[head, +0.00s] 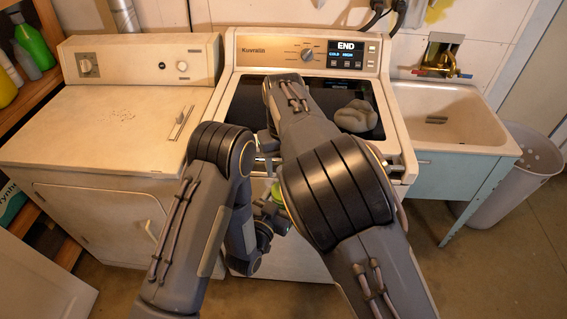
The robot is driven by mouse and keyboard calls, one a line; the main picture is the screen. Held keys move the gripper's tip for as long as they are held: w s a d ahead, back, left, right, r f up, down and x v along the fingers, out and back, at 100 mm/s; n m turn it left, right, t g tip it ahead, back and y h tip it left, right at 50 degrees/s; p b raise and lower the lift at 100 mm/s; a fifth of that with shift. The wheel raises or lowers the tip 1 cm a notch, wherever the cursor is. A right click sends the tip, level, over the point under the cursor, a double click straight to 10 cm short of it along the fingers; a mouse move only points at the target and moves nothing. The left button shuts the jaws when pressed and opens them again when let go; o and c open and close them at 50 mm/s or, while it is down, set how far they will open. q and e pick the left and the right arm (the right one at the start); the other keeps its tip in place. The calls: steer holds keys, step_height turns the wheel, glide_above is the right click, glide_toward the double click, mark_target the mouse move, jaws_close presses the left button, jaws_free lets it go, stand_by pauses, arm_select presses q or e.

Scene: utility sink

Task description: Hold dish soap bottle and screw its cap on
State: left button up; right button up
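A small yellow-green piece (278,196), which may be part of the dish soap bottle, shows between my two arms in front of the washer. Most of it is hidden by my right arm. My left gripper (274,214) is low in front of the washer, right beside this green piece; its fingers are too covered to tell whether they hold it. My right arm reaches up over the washer top and hides most of its own wrist. Some dark parts (266,146) above the green piece may belong to my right gripper; its fingers cannot be made out. I cannot make out a cap.
A washer (397,150) with a grey cloth lump (356,116) on its lid stands ahead. A dryer (100,130) is at left, a sink (455,115) and bin (520,180) at right. Bottles (34,46) stand on the left shelf. The dryer top is mostly clear.

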steer(key=shift+r, duration=2.3)
steer(key=shift+c, duration=0.3)
